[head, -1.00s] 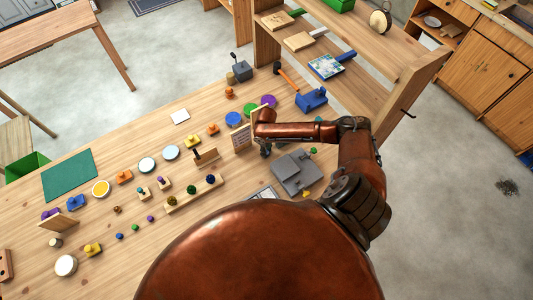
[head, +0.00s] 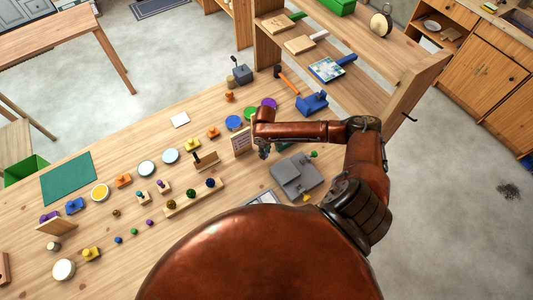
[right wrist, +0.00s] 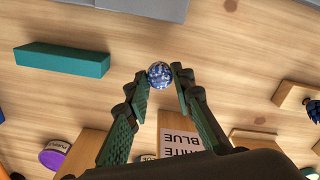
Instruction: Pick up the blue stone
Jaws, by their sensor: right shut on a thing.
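The blue stone (right wrist: 159,74) is a small round speckled ball in the right wrist view. My right gripper (right wrist: 160,82) is shut on it, with one dark green fingertip on each side. I cannot tell how far the stone is above the table. In the head view my right gripper (head: 264,152) points down beside an upright wooden sign (head: 241,140), and the held stone cannot be made out there. My left gripper is not in view.
A wooden strip with several balls (head: 195,197) lies left of my right gripper. A grey block (head: 297,176) lies to the right. A teal bar (right wrist: 62,59) and a sign reading white and blue (right wrist: 180,145) show near the fingers. Several small items cover the table.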

